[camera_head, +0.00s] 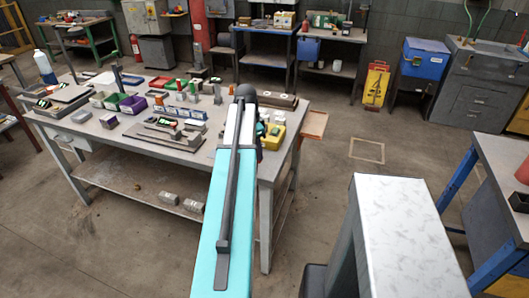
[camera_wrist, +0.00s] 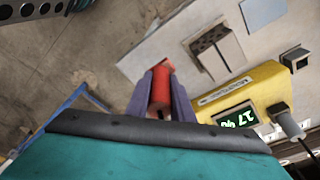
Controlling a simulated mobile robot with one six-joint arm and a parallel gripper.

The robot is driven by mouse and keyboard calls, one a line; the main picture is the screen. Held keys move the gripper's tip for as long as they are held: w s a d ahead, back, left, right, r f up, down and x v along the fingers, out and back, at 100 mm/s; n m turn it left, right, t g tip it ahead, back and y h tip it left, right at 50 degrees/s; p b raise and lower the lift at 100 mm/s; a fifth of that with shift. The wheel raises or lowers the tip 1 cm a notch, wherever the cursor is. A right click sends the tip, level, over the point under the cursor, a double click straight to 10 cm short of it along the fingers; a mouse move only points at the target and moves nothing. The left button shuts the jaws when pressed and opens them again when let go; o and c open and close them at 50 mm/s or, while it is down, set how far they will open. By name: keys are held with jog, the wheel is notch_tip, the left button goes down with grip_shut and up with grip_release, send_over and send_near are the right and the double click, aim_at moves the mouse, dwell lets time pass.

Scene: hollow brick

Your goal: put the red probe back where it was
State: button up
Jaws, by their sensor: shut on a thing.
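The red probe (camera_wrist: 162,80) is between the two purple-grey fingers of my gripper (camera_wrist: 160,88) in the wrist view. My gripper is shut on it. A yellow meter (camera_wrist: 237,90) with a lit green display and a grey plug lies on the workbench to the right of the probe. The meter also shows in the head view (camera_head: 275,136), just right of my arm. A hollow brick (camera_wrist: 218,48) lies beyond the meter in the wrist view. In the head view my arm hides the probe, and my fingers cannot be made out.
The workbench (camera_head: 98,130) holds several bins, small boxes and devices left of my arm. The wrist view shows the bench edge close to the probe, with floor beyond it. Another table (camera_head: 500,165) stands at the right. Open floor lies between, with a yellow floor sign (camera_head: 376,84) farther back.

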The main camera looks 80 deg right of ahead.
jog(key=s+d, duration=0.1)
jog(key=s+d+p, duration=0.1)
jog(key=d, duration=0.1)
jog(key=shift+s+d+f, duration=0.1)
jog(key=shift+s+f, duration=0.1)
jog(key=shift+s, duration=0.1)
jog(key=shift+f+p, duration=0.75)
jog(key=shift+f, duration=1)
jog(key=shift+f, duration=0.1)
jog(key=o, duration=0.9)
jog(key=shift+r, duration=0.2)
jog(key=shift+w+a+r+b, duration=0.2)
jog(key=shift+r+b, duration=0.25)
jog(key=shift+r, duration=1.5)
jog(key=shift+w+a+r+b, duration=0.15)
jog(key=shift+w+r+b, duration=0.25)
jog(key=shift+r, duration=1.55)
jog(key=shift+w+a+r+b, duration=0.15)
jog(key=shift+r+b, duration=0.4)
jog(key=shift+r, duration=1.4)
